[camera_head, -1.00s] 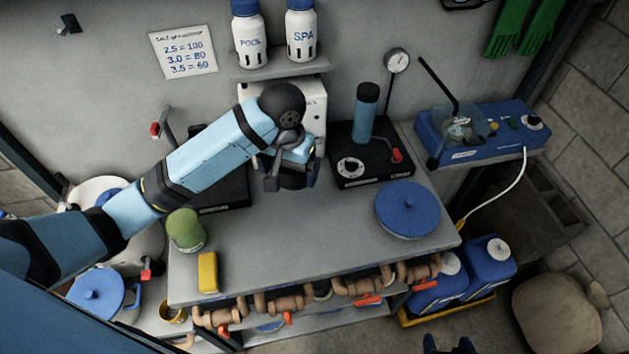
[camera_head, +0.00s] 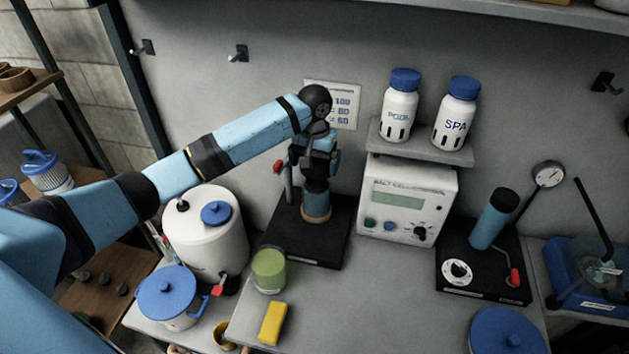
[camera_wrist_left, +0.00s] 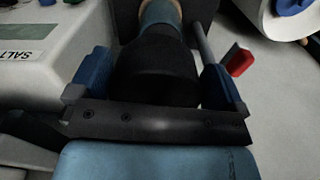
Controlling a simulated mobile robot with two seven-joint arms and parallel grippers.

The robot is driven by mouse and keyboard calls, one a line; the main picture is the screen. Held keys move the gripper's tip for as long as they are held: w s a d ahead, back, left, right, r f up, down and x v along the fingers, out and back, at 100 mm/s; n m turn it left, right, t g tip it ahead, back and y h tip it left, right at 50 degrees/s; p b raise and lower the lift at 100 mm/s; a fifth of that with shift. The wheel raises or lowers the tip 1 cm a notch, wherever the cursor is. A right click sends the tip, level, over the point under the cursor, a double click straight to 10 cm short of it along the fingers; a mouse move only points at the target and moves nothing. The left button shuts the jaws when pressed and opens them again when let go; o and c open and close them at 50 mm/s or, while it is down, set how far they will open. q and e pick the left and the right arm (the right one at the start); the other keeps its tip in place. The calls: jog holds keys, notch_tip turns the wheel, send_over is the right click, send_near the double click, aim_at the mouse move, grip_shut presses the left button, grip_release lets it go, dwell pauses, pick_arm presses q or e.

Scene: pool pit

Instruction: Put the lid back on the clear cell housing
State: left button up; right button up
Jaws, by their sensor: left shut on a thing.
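My left gripper (camera_head: 317,160) is above the left black stand (camera_head: 335,243) at the back of the bench, pointing down. In the left wrist view its blue fingers (camera_wrist_left: 157,84) are shut on a round black lid (camera_wrist_left: 155,68). Directly below the lid is a blue-tinted cylinder, seemingly the cell housing (camera_head: 316,186), upright on the stand with a tan ring at its foot. It also shows past the lid in the left wrist view (camera_wrist_left: 158,12). The lid lines up with the cylinder; its contact with the rim is hidden. My right gripper is out of view.
A white controller box (camera_head: 402,205) stands close right of the stand. A red-tipped lever (camera_head: 281,168) rises behind it. A white tank (camera_head: 205,240) and a green cup (camera_head: 269,270) are left. A similar capped cylinder (camera_head: 491,225) stands right.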

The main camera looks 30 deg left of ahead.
pick_arm(q)
jog(key=shift+w+a, duration=0.3)
jog(key=shift+w, duration=0.15)
jog(key=shift+w+a+f, duration=0.1)
jog(key=shift+w+f, duration=0.05)
jog(key=shift+f, duration=3.1)
jog(key=shift+f, duration=0.15)
jog(key=o, duration=0.5)
jog(key=shift+r, duration=3.55)
